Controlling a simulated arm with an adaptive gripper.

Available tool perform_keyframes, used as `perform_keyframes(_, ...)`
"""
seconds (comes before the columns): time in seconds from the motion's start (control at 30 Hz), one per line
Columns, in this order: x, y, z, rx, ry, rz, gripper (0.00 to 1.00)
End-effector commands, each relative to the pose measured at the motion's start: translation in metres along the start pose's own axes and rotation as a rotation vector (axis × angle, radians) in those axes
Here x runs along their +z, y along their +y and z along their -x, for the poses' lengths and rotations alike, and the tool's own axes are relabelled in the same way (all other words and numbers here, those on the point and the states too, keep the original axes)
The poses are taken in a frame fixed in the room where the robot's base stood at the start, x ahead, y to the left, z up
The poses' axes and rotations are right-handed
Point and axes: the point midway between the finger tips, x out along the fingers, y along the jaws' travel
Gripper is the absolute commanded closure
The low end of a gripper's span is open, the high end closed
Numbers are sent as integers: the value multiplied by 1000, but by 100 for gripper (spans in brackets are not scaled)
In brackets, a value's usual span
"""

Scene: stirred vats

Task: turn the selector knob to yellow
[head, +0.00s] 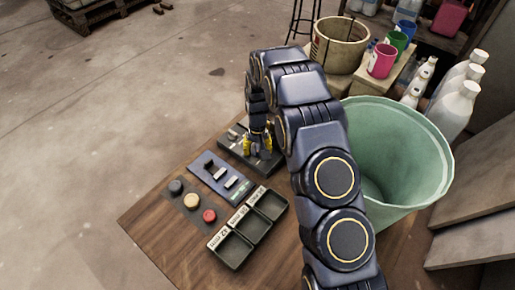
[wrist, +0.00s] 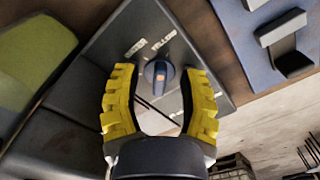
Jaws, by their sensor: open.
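The selector knob (wrist: 158,76) is a round, dark blue-grey knob with an orange mark, set on a grey panel (wrist: 110,48). In the wrist view, a YELLOW label (wrist: 163,41) lies above the knob, and another label (wrist: 135,47), apparently WHITE, is to its left. Which label the knob points at is not certain. My gripper (wrist: 160,73) is open, its yellow fingers on either side of the knob with visible gaps. In the head view, my gripper (head: 258,145) is over the dark panel (head: 234,151) and hides the knob.
A blue switch panel (head: 207,177) lies beside the selector panel. A large green vat (head: 400,150) stands right of my arm, with white bottles (head: 457,105) behind.

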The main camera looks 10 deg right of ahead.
Motion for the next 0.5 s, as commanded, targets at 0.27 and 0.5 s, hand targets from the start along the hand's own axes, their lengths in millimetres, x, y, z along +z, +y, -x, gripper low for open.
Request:
perform_keyframes(0.27, 0, 0, 0, 0, 1, 0, 92)
perform_keyframes(0.5, 0, 0, 0, 0, 1, 0, 100)
